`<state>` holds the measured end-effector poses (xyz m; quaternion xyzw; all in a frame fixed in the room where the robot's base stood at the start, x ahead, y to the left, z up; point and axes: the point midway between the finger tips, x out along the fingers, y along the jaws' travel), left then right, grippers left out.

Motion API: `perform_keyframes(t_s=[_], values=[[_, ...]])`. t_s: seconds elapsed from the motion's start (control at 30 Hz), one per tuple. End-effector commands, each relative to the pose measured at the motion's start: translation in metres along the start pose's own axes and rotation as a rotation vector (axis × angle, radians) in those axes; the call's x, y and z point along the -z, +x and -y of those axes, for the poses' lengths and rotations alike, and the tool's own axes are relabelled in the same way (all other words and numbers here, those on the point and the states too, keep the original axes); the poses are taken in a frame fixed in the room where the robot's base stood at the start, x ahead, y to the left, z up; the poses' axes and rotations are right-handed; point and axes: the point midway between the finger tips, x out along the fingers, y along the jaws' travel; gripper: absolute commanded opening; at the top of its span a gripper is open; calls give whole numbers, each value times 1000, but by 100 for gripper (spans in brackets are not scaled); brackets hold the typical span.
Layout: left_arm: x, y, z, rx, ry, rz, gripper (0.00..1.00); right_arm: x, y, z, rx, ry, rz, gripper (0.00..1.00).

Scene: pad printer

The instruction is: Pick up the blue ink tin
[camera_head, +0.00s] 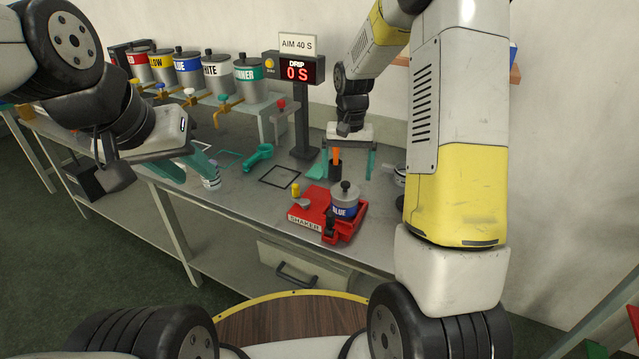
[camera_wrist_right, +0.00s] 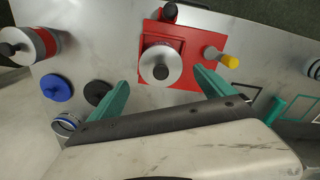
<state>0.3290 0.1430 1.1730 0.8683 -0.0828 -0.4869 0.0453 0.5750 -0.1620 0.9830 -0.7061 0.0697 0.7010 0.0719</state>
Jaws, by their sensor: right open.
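The blue ink tin (camera_head: 344,200) stands upright on the red shaker (camera_head: 312,211), with its "BLUE" label facing the front. In the right wrist view the tin (camera_wrist_right: 160,66) shows from above, with a dark knob on its lid. My right gripper (camera_head: 346,168) is open and empty, above the bench behind the tin in the head view. In the wrist view its teal fingers (camera_wrist_right: 162,82) lie apart, on either side of the tin's near edge, without visible contact. My left gripper (camera_head: 190,164) has its fingers apart near the bench's front edge, beside a small striped cup (camera_head: 211,180).
A rack of labelled ink dispensers (camera_head: 216,75) stands at the back left, next to a timer display (camera_head: 297,70). A teal tool (camera_head: 259,155) and a black square outline (camera_head: 279,177) lie mid-bench. Lids (camera_wrist_right: 56,87) and another tin (camera_wrist_right: 28,45) lie left of the shaker in the wrist view.

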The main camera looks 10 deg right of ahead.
Motion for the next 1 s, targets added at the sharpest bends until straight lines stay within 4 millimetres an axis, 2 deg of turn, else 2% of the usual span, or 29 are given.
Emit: perform_keyframes(t_s=[0.37,0.63,0.77,0.97,1.0], values=[[0,0,0,0,0,0,36,1,38,-1,-6,4,10,93],[0,0,0,0,0,0,36,-2,76,-4,-6,3,10,93],[0,0,0,0,0,0,36,-2,84,-4,-5,4,9,93],[0,0,0,0,0,0,36,-2,84,-4,-5,4,8,93],[0,0,0,0,0,0,36,-2,84,-4,-5,4,8,87]])
